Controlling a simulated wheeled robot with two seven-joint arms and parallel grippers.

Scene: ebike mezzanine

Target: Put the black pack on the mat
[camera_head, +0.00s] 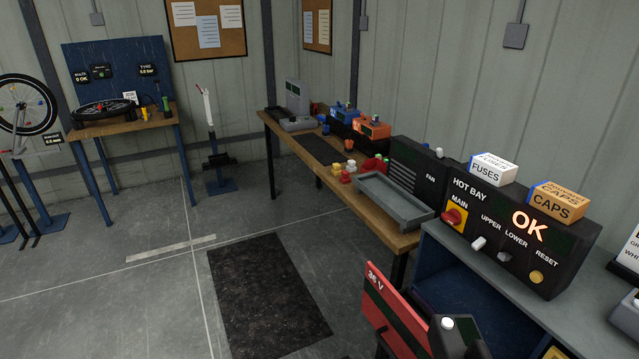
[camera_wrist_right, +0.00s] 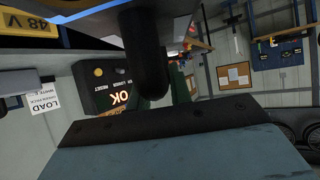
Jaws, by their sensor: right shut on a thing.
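A pack with a red face marked 36 V and a dark band (camera_head: 392,310) is at the bottom of the head view, tilted. I take it for the black pack; most of its body is hidden. My right gripper (camera_head: 452,336) is right beside it and shut on it. In the right wrist view a black finger shows at the top, and a dark blue-grey surface fills the bottom; I cannot tell what that is. A black mat (camera_head: 270,295) lies flat on the floor, left of the pack. A smaller dark mat (camera_head: 322,149) lies on the bench. My left gripper is out of view.
The wooden bench (camera_head: 390,234) carries a grey tray (camera_head: 398,207). The hot bay box (camera_head: 520,235), reading OK, stands on a grey cabinet at right. A yellow 48 V label (camera_wrist_right: 28,22) shows in the wrist view. The floor around the black mat is clear.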

